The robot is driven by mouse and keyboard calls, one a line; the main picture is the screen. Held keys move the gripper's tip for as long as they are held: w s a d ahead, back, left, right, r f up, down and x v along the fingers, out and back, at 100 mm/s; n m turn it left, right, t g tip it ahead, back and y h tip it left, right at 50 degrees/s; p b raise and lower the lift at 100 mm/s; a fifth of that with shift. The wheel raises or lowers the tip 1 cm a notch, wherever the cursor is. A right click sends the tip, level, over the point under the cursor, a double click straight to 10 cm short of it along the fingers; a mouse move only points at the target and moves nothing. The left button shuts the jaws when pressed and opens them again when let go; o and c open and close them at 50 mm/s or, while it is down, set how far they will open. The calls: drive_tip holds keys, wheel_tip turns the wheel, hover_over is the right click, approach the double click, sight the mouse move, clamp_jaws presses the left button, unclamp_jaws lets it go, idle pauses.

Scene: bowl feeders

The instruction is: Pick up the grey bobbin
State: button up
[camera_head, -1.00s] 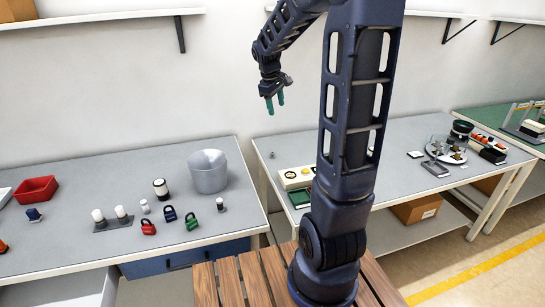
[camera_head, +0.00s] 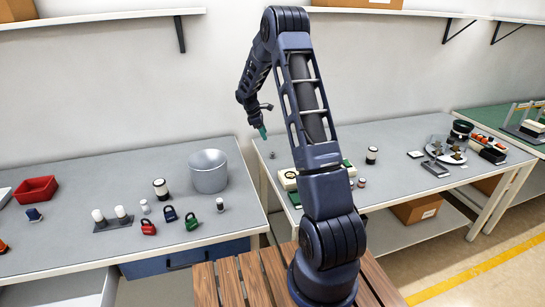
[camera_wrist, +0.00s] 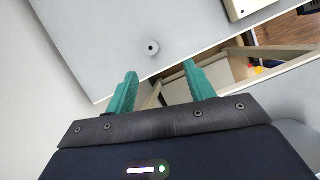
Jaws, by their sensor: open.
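The grey bobbin (camera_wrist: 152,47) is a small round piece with a dark hole in its middle. In the wrist view it lies on the grey table top, beyond and between my two green fingertips. In the head view the bobbin (camera_head: 272,155) is a tiny grey thing near the left end of the right-hand table. My gripper (camera_head: 262,132) hangs above it and a little to the left, pointing down. In the wrist view my gripper (camera_wrist: 160,69) is open, with nothing between the fingers.
The right-hand table (camera_head: 410,135) has a cream box (camera_head: 287,178) near the bobbin, partly behind my arm. A gap separates it from the left-hand table (camera_head: 100,165), which holds a grey bucket (camera_head: 208,172) and several padlocks. The bobbin's surroundings are bare.

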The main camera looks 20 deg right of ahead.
approach(272, 152)
drive_tip(key=shift+n, duration=0.4)
drive_tip(key=f, duration=0.2)
drive_tip(key=s+f, duration=0.1)
drive_tip(key=f, duration=0.1)
drive_tip(key=shift+d, duration=0.4)
drive_tip(key=shift+w+d+x, duration=0.1)
drive_tip(key=shift+d+x, duration=0.05)
drive_tip(key=shift+x, duration=1.15)
drive_tip(key=shift+w+d+x, duration=0.1)
drive_tip(key=shift+w+x, duration=0.05)
drive_tip(key=shift+x, duration=1.15)
drive_tip(key=c, duration=1)
